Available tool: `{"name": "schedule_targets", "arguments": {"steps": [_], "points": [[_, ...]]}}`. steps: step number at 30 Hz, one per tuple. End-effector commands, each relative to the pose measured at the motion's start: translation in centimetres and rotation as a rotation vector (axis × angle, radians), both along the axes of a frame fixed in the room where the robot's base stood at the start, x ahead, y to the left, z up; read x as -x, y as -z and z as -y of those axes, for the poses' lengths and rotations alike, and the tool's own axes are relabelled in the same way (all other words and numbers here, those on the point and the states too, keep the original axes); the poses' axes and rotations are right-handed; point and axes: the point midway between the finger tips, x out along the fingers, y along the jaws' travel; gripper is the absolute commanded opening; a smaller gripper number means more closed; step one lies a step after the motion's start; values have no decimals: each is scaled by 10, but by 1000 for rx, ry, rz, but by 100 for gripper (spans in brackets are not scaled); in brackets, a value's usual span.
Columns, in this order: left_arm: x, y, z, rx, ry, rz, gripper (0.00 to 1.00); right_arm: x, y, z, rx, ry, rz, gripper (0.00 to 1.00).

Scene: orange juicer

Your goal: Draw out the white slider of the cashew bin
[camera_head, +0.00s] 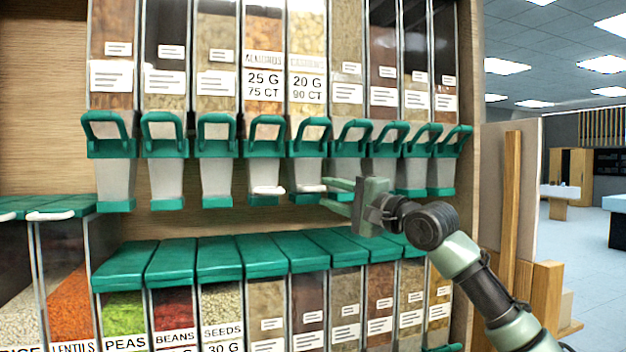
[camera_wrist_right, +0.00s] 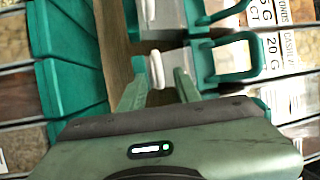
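The cashew bin (camera_head: 307,85) is a clear dispenser labelled "20 G 90 CT" in the upper row, with a green handle and a grey spout. Its white slider (camera_head: 311,188) sits low on the spout. The right wrist view also shows this slider (camera_wrist_right: 157,70), its end lying between my fingertips in the picture. My right gripper (camera_head: 328,194) comes in from the right, just beside the slider. In the right wrist view the right gripper (camera_wrist_right: 160,84) has its fingers apart; I cannot tell whether either touches the slider. My left gripper is not in view.
The almond bin (camera_head: 263,80) to the left has a similar white slider (camera_head: 267,190). Other green-handled spouts stand close on both sides. Green-lidded lower bins (camera_head: 275,253) stick out below. Open floor (camera_head: 575,245) lies to the right past a wooden end panel.

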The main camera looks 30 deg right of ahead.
Motion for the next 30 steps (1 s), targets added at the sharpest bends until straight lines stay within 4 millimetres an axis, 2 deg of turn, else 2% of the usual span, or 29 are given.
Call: {"name": "schedule_targets", "arguments": {"steps": [1, 9, 19, 20, 21, 23, 30], "points": [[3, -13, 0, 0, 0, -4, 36, -10, -8, -2, -3, -1, -1, 33], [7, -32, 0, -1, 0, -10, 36, -42, -9, -7, 1, 1, -1, 33], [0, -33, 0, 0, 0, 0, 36, -47, -7, -7, 3, 2, 1, 33], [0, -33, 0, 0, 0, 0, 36, -47, -7, -7, 3, 2, 1, 27], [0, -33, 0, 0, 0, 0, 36, -46, -7, -7, 3, 2, 1, 16], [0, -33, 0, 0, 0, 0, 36, -46, -7, -7, 3, 2, 1, 0], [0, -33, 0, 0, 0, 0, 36, -46, -7, -7, 2, 2, 2, 0]]}}
